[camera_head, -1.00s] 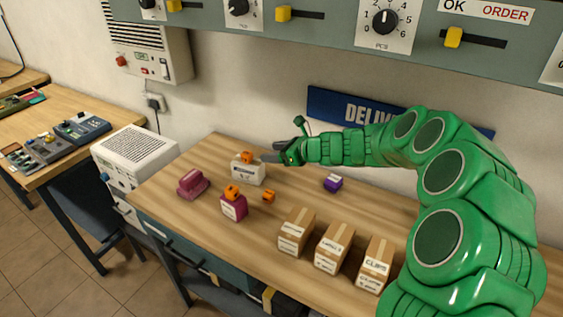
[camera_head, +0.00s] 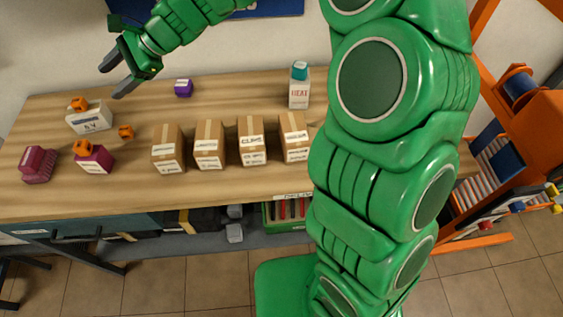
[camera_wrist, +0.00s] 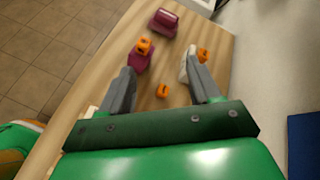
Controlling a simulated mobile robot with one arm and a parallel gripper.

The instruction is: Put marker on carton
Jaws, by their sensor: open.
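The small orange pieces look like the markers. One orange piece (camera_head: 79,103) sits on a white labelled box (camera_head: 92,121), another (camera_head: 82,147) on a magenta box (camera_head: 98,161), and a third (camera_head: 126,132) lies on the bench between them. The wrist view shows the white-box piece (camera_wrist: 203,55), the magenta-box piece (camera_wrist: 143,46) and the loose piece (camera_wrist: 162,90). Several brown cardboard cartons (camera_head: 209,146) stand in a row to the right. My gripper (camera_head: 108,83) is open and empty above the bench's back, its fingers apart in the wrist view (camera_wrist: 158,62).
A dark red ribbed object (camera_head: 38,164) stands at the bench's left end. A purple block (camera_head: 183,88) lies near the back, and a HEAT bottle (camera_head: 299,88) stands behind the cartons. The bench (camera_head: 235,95) is clear between them. Orange shelving (camera_head: 535,130) stands at right.

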